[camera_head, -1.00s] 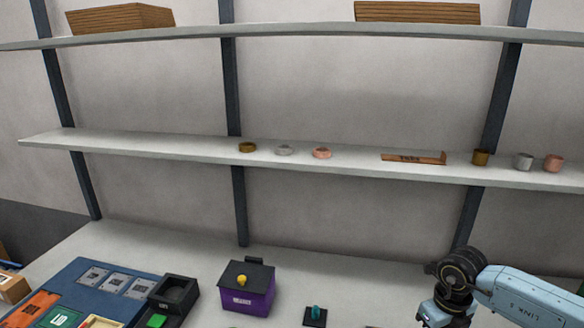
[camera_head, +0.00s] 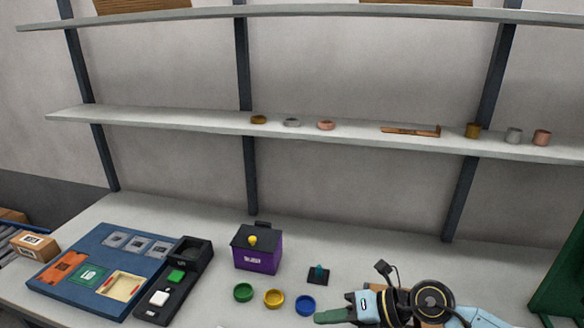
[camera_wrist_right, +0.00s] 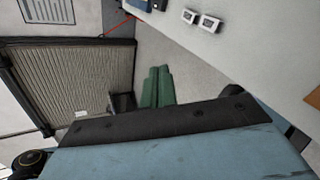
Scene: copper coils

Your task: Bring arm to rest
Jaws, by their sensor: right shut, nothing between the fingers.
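My right arm comes in at the lower right of the head view, over the front part of the worktop. Its gripper (camera_head: 332,316) points left, with green fingers near the bottom edge, just below the blue ring. In the right wrist view the two green fingers (camera_wrist_right: 156,87) lie together, with nothing between them. My left gripper is in neither view.
Green (camera_head: 243,292), yellow (camera_head: 274,298) and blue (camera_head: 305,305) rings lie close to the right gripper. A purple box (camera_head: 257,259) and a small black stand (camera_head: 318,275) stand behind. A blue board (camera_head: 75,253) lies left. A shelf (camera_head: 200,120) bears several small metal pieces.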

